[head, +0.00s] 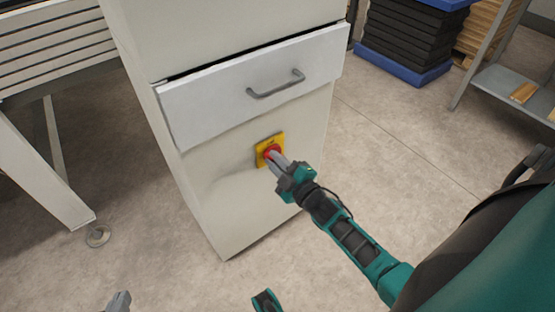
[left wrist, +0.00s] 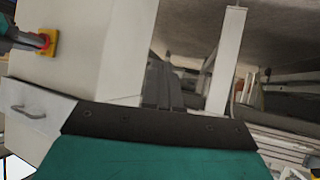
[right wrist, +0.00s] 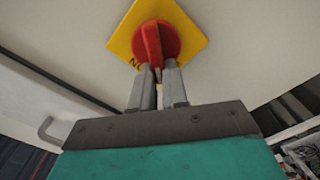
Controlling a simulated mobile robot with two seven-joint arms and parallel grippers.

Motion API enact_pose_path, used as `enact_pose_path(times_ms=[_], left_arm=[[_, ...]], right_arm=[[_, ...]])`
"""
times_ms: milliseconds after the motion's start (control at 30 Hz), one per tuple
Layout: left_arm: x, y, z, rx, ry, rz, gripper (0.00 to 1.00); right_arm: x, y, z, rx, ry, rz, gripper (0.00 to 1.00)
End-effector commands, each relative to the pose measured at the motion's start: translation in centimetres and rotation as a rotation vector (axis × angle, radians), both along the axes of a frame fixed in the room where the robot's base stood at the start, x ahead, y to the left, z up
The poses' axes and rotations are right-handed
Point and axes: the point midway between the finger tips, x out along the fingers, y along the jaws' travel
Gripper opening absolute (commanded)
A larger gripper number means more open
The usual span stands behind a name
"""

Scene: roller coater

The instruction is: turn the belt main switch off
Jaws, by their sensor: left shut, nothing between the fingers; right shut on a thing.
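The belt main switch is a red rotary knob (head: 272,151) on a yellow plate (head: 262,161), on the front of a white cabinet below its drawer. My right gripper (head: 276,160) is at the knob. In the right wrist view its two fingers (right wrist: 158,74) are shut on the grip bar of the red knob (right wrist: 151,42); the yellow plate (right wrist: 193,43) appears turned like a diamond there. My left gripper (head: 119,300) is low at the picture's bottom edge, away from the cabinet, shut and empty. The left wrist view also shows the switch knob (left wrist: 44,41).
The cabinet's drawer (head: 230,97) with a grey handle (head: 276,86) is just above the switch and stands slightly proud. A white machine frame (head: 45,165) is at the left. Black stacked trays (head: 405,40) and a metal shelf (head: 510,85) are at the right. The floor between is clear.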

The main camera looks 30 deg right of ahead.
Motion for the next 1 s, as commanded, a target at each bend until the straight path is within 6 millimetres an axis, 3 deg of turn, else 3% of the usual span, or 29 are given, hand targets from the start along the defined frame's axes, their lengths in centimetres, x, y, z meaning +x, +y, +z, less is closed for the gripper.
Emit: enact_pose_path(times_ms=[500, 1000], left_arm=[[0.0, -0.6, -0.6, -0.009, 0.0, -0.014, 0.0], [0.4, -0.7, -0.7, -0.012, -0.005, -0.015, 0.0]], right_arm=[[-0.1, 0.4, -1.2, -0.452, -0.034, 0.0, 0.0], [-0.1, 0.5, -1.5, -0.652, -0.049, 0.0, 0.0]])
